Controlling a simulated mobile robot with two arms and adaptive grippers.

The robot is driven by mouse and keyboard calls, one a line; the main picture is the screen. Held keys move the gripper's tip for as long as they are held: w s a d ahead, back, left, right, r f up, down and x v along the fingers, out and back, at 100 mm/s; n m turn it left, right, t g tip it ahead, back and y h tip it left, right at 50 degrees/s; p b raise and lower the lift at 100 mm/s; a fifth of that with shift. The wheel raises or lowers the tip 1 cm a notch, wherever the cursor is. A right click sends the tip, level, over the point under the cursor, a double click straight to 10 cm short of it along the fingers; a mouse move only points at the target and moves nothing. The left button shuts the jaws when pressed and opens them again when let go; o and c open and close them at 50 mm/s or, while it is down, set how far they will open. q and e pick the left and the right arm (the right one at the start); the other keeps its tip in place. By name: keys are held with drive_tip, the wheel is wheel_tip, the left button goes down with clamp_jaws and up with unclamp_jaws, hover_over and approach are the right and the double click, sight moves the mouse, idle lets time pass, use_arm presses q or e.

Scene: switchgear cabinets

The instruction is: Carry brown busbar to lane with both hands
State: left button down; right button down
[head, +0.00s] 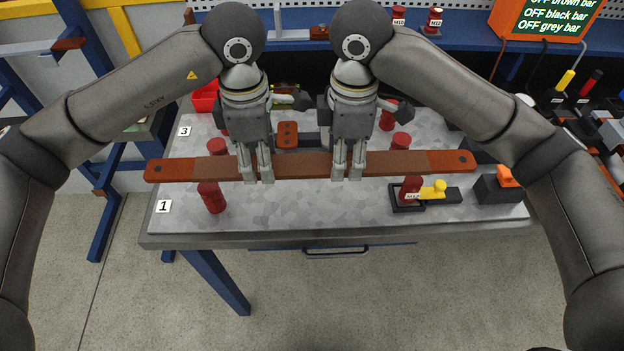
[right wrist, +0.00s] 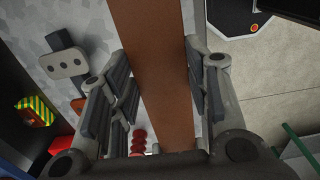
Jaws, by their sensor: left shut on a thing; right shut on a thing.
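The brown busbar (head: 309,165) is a long flat bar with a hole near each end. It spans left to right above the grey worktable, roughly level in the head view. My left gripper (head: 256,176) is shut on it left of its middle, and my right gripper (head: 347,173) is shut on it right of its middle. In the right wrist view the busbar (right wrist: 158,60) runs between the fingers of my right gripper (right wrist: 165,100). Label 1 (head: 164,207) and label 3 (head: 184,132) mark lanes at the table's left side. The lane between them is partly hidden by the bar.
Red insulators stand on the table (head: 300,213), including one at front left (head: 212,197) and one at front right (head: 411,188) beside a yellow-handled clamp (head: 434,190). A black block with an orange top (head: 497,185) stands at the right edge. An orange-framed screen (head: 545,18) is at back right.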

use_arm(q)
drive_tip(key=shift+f+b, duration=0.15)
drive_tip(key=shift+b, duration=0.15)
use_arm(e)
drive_tip(key=shift+a+f, duration=0.1)
drive_tip(key=shift+f, duration=0.05)
